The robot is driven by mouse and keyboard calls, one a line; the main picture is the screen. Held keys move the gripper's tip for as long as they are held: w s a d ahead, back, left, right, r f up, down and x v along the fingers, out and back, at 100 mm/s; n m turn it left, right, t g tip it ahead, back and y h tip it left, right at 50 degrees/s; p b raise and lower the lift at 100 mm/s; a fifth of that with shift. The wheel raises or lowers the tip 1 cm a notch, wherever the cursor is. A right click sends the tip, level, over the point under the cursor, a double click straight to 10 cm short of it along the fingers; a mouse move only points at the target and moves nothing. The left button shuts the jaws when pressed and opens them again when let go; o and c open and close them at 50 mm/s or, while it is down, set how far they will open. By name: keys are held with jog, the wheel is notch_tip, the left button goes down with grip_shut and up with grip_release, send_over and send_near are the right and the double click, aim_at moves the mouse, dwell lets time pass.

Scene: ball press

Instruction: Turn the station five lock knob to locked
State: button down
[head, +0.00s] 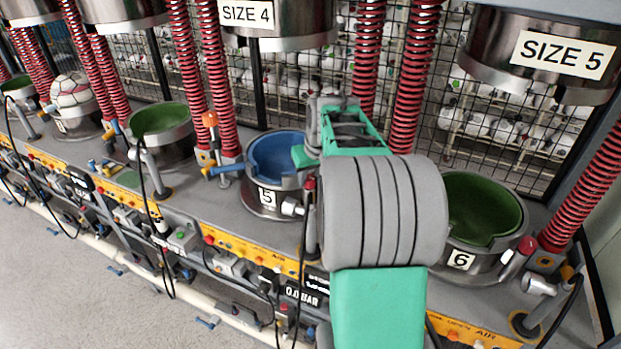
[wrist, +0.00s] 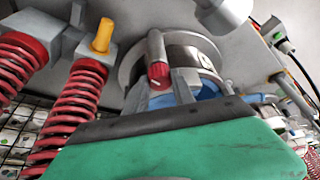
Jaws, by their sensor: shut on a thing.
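The station five lock knob (wrist: 157,72), a grey cylinder with a red end, shows in the wrist view beside the steel rim of the blue bowl (wrist: 206,92). My gripper (wrist: 180,85) is at the knob and shut on it; the green hand hides part of the grip. In the head view, the station five bowl (head: 277,155) is blue inside and bears a "5" label (head: 267,197). My gripper (head: 306,155) is at its right side, and my arm hides the knob there.
Red springs (wrist: 75,103) and a yellow-capped post (wrist: 102,35) stand close to the hand. Station six's green bowl (head: 485,205) is to the right of my arm. A press head marked "SIZE 4" (head: 290,38) hangs above station five. A wire fence runs behind.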

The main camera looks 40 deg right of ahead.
jog(key=shift+w+a+f+m+h+b, duration=0.15)
jog(key=shift+m+h+b, duration=0.25)
jog(key=shift+m+b, duration=0.45)
jog(key=shift+r+m+g+h+b, duration=0.15)
jog(key=shift+m+h, duration=0.1)
jog(key=shift+m, duration=0.55)
jog(key=shift+r+m+g+h+b, duration=0.15)
jog(key=shift+m+h, duration=0.1)
jog(key=shift+m, duration=0.5)
jog(key=shift+f, duration=0.1)
jog(key=c, duration=1.1)
grip_release()
jog(key=shift+o, duration=0.2)
jog(key=b+v, duration=0.1)
jog(key=v, duration=0.7)
jog(key=shift+b, duration=0.3)
jog(key=shift+f, duration=0.1)
